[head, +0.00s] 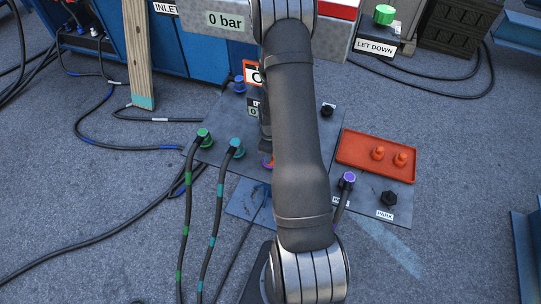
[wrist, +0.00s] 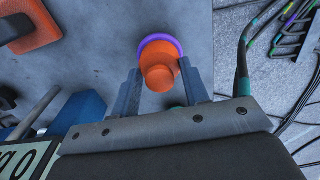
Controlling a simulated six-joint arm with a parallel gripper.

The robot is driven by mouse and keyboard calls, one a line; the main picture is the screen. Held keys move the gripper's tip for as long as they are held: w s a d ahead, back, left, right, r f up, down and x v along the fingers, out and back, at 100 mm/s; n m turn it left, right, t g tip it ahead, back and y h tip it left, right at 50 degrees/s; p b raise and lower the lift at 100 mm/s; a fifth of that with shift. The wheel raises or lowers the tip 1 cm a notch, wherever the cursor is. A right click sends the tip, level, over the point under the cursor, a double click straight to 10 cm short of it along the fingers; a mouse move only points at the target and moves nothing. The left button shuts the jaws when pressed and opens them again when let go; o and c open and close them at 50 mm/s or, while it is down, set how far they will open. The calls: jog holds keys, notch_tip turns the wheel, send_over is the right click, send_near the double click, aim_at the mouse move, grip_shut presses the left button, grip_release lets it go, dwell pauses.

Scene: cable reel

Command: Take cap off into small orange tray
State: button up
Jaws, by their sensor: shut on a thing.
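An orange cap (wrist: 160,72) sits between the two fingers of my gripper (wrist: 163,85) in the wrist view. A purple ring (wrist: 147,43) shows round the cap's far side, against the grey panel. I cannot tell whether the cap is still seated there. In the head view a sliver of the orange cap (head: 267,162) shows at the left edge of my arm, which hides the gripper. The small orange tray (head: 345,150) lies on the panel to the right. It holds two orange caps (head: 378,153) (head: 400,159).
Green (head: 203,137) and teal (head: 236,148) cable plugs stand on the panel left of my arm. A purple-topped plug (head: 347,180) and a black knob (head: 388,198) stand below the tray. A wooden post (head: 138,50) rises at the back left.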

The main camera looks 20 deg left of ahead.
jog(key=shift+r, duration=0.45)
notch_tip(320, 180, up, 3)
jog(key=shift+r, duration=0.2)
jog(key=d+r, duration=0.7)
jog(key=d, duration=0.5)
jog(key=w+d+f, duration=0.1)
jog(key=w+d, duration=0.3)
jog(key=d, duration=1)
jog(key=w+d+f, duration=0.2)
jog(key=w+d, duration=0.2)
jog(key=d, duration=1.1)
send_over(361, 157)
notch_tip(361, 157, down, 6)
jog(key=shift+s+f, duration=0.15)
jog(key=shift+f, duration=2.1)
